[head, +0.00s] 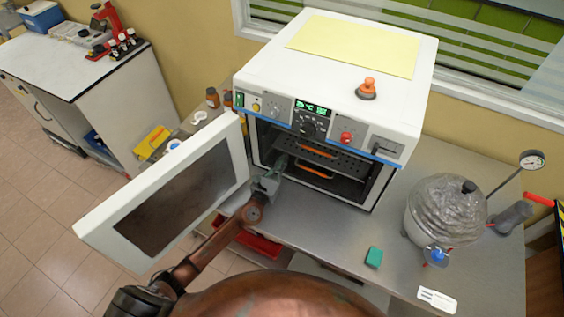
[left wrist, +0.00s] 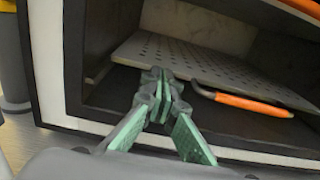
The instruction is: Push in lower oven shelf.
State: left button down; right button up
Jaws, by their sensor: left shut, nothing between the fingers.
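The white oven (head: 340,60) stands on the grey bench with its door (head: 165,190) swung open to the left. Inside, the lower shelf (left wrist: 190,58) is a perforated grey plate with an orange handle (left wrist: 252,104); in the head view the lower orange handle (head: 314,170) also shows. An upper orange handle (head: 318,149) sits above it. My left gripper (head: 278,165) is at the left side of the oven opening. In the left wrist view its fingertips (left wrist: 160,76) are closed together, empty, at the shelf's front edge left of the handle; I cannot tell whether they touch it.
The open door stands left of my left arm. The bench before the oven is mostly clear. An orange-topped item (head: 368,88) sits on the oven.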

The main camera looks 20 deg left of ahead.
pick_arm(q)
jog(key=s, duration=0.5)
jog(key=s+a, duration=0.1)
jog(key=s, duration=0.2)
jog(key=shift+s, duration=0.1)
jog(key=shift+s+a+r, duration=0.1)
jog(key=shift+s+a, duration=0.1)
jog(key=shift+s, duration=0.85)
jog(key=shift+s+a, duration=0.15)
jog(key=shift+s, duration=0.85)
pick_arm(e)
jog(key=shift+s+a+f, duration=0.2)
jog(key=shift+s+f, duration=0.05)
jog(key=shift+s, duration=0.35)
